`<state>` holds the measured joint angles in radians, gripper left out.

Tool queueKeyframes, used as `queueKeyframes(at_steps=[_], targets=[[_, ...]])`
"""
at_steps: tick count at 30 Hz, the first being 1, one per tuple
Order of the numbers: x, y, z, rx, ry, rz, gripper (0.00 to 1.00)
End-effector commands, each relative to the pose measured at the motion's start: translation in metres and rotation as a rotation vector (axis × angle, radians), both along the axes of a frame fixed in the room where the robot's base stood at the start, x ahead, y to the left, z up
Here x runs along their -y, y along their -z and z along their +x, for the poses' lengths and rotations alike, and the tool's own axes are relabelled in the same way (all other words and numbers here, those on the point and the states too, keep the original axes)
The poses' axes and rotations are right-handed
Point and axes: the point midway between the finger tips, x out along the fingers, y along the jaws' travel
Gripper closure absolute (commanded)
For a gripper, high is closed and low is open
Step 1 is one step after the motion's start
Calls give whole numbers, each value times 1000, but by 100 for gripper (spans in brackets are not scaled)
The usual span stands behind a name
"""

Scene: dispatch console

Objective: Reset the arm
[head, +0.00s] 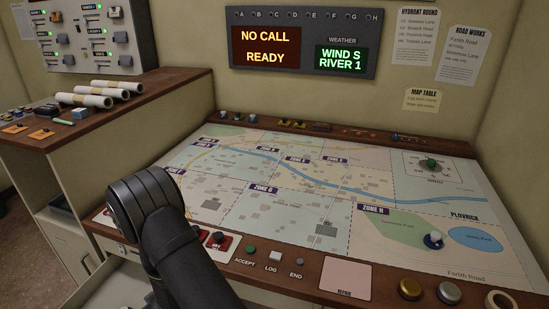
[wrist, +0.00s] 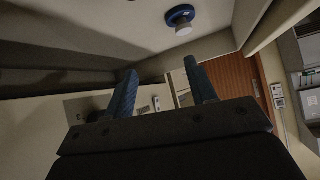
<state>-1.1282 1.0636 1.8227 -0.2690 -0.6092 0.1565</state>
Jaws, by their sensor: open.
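My gripper (wrist: 162,88) shows in the wrist view with its two dark blue-grey fingers wide apart. Nothing is between them. Beyond the fingers I see pale walls and a brown wooden surface (wrist: 232,85). A round blue fitting with a pale knob (wrist: 181,18) shows above the fingers, apart from them. In the head view my dark arm rises at the lower left, in front of the map table (head: 300,190). My gripper cannot be made out there. The arm hides part of the table's front left edge.
The display board (head: 268,47) reads NO CALL, READY. Buttons ACCEPT (head: 250,249), LOG (head: 274,255) and END (head: 299,261) line the front. Paper rolls (head: 90,96) lie on the left counter.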

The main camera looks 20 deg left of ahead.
Motion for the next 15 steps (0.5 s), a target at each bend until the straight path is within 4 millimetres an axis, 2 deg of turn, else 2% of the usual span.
queueKeyframes(at_steps=[1,15], targets=[[-1,-9,0,2,0,4,49],[-43,-44,14,3,-125,-1,49]])
